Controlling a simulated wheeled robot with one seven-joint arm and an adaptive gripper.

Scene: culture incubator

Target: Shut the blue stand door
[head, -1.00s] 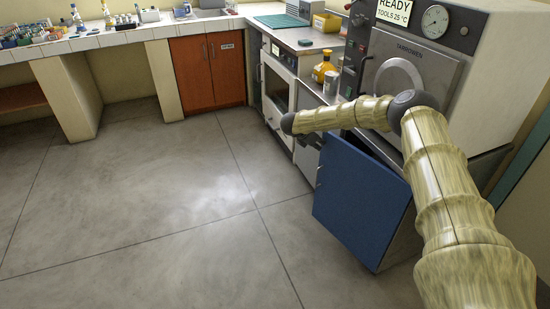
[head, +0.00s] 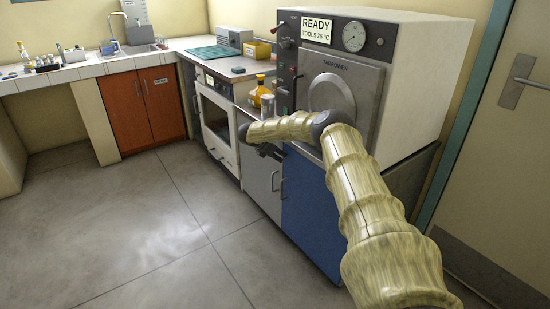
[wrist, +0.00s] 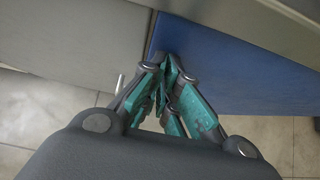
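The blue stand door (head: 312,215) is on the front of the stand under the large grey oven. In the head view it looks flush or nearly flush with the stand; I cannot tell if a small gap remains. In the wrist view the blue door (wrist: 240,65) fills the upper right, its left edge beside a grey cabinet front. My gripper (wrist: 168,68) has its teal-padded fingers together, with nothing seen between them, near the door's left edge; contact is unclear. In the head view my gripper (head: 268,150) is small and dark, and my arm hides part of the door.
The oven (head: 345,75) with a READY sign stands above the door. A grey cabinet (head: 260,182) with a handle is left of it, then a white oven (head: 216,125). A yellow bottle (head: 259,92) stands on the counter. The floor (head: 150,220) in front is clear.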

